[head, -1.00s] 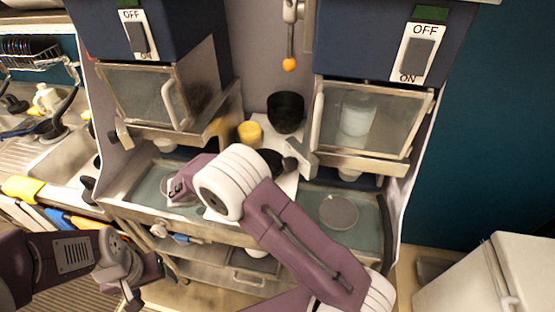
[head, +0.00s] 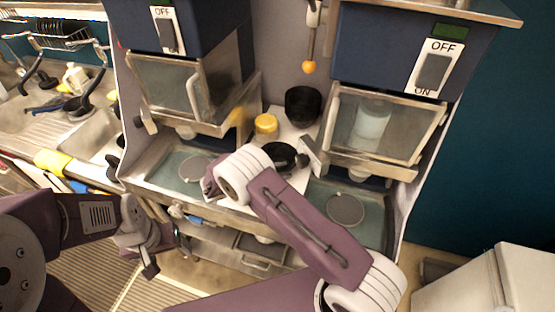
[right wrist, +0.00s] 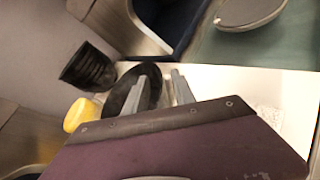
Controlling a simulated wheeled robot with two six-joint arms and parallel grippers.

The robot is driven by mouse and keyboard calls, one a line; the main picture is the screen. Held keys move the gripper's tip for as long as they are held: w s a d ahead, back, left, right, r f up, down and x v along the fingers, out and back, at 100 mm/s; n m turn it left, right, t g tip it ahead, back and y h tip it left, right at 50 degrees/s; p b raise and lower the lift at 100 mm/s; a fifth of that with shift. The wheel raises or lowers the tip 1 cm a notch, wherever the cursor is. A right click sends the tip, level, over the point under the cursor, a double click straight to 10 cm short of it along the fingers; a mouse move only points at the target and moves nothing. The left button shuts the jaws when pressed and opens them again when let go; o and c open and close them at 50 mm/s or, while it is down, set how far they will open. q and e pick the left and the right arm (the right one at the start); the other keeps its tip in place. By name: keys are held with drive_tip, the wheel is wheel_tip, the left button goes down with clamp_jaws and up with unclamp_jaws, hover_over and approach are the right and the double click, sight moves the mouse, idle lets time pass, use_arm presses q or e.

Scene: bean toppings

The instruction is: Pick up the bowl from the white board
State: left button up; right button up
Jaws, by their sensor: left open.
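A black bowl (head: 284,157) sits on the white board (head: 299,182) between the two machines. It also shows in the right wrist view (right wrist: 150,75), looking like a dark round dish. My right gripper (right wrist: 158,93) is open at the bowl, its two fingers apart; one finger overlaps the bowl's dark inside and the other is over its board-side edge. I cannot tell whether they touch it. My left gripper (head: 166,258) is open and empty, low at the left, away from the board.
A taller black container (head: 303,106) and a yellow cup (head: 266,126) stand behind the bowl on the board. Machines with glass-fronted chambers flank it. Round grey discs lie on the left (head: 195,168) and right (head: 346,210) trays. A sink is at far left.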

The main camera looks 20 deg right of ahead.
drive_tip(key=shift+w+d+f, duration=0.15)
drive_tip(key=shift+d+f, duration=0.15)
drive_tip(key=shift+d, duration=0.15)
clamp_jaws()
drive_tip(key=shift+r, duration=0.1)
drive_tip(key=shift+r, duration=0.55)
wheel_tip(320, 180, up, 27)
drive_tip(key=b, duration=0.4)
